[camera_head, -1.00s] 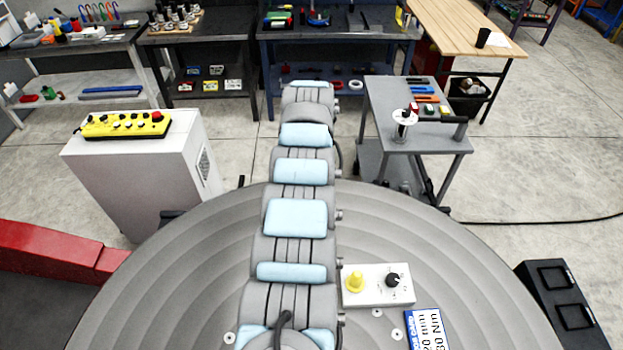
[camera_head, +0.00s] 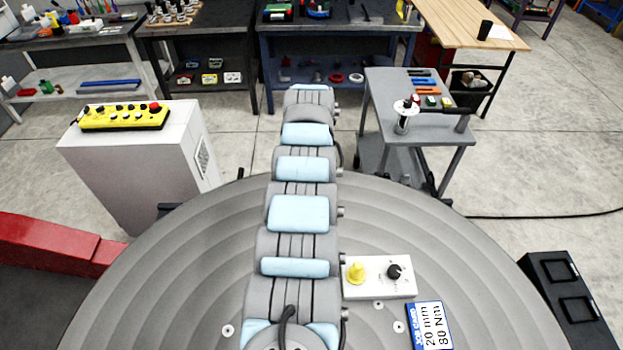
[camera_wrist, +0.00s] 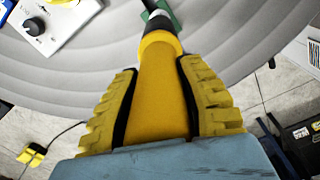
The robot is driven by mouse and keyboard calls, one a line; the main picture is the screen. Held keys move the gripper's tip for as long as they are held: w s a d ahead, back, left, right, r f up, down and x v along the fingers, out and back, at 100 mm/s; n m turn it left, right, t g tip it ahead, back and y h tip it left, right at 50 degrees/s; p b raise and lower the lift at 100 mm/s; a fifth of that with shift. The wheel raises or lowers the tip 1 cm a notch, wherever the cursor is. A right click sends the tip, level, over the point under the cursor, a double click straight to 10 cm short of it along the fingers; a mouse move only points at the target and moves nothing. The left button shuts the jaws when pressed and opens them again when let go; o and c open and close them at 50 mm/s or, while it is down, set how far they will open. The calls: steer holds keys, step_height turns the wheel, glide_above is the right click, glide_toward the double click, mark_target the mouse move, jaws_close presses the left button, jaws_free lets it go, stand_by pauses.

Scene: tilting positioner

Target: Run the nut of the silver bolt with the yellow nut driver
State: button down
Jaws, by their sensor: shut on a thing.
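In the wrist view my gripper (camera_wrist: 158,75) is shut on the thick yellow handle of the nut driver (camera_wrist: 162,95). The driver's tip is out of sight. A small green piece (camera_wrist: 157,22) shows beside the dark shaft; I cannot tell what it is. I cannot make out the silver bolt or its nut in either view. In the head view my gripper and the driver are hidden.
The big grey disc (camera_head: 480,262) carries a white box (camera_head: 377,288) with yellow and black knobs, and a blue card (camera_head: 430,326) reading 20 mm, 80 Nm. A white cabinet (camera_head: 140,165) with a yellow pendant (camera_head: 125,116) stands left. A grey trolley (camera_head: 385,86) stands beyond.

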steer(key=shift+f, duration=0.15)
steer(key=shift+f+b, duration=2.45)
steer(key=shift+f, duration=0.35)
steer(key=shift+w+b, duration=0.1)
steer(key=shift+b, duration=0.5)
steer(key=shift+f, duration=0.1)
steer(key=shift+f+b, duration=1.3)
steer(key=shift+f, duration=0.35)
stand_by(1.5)
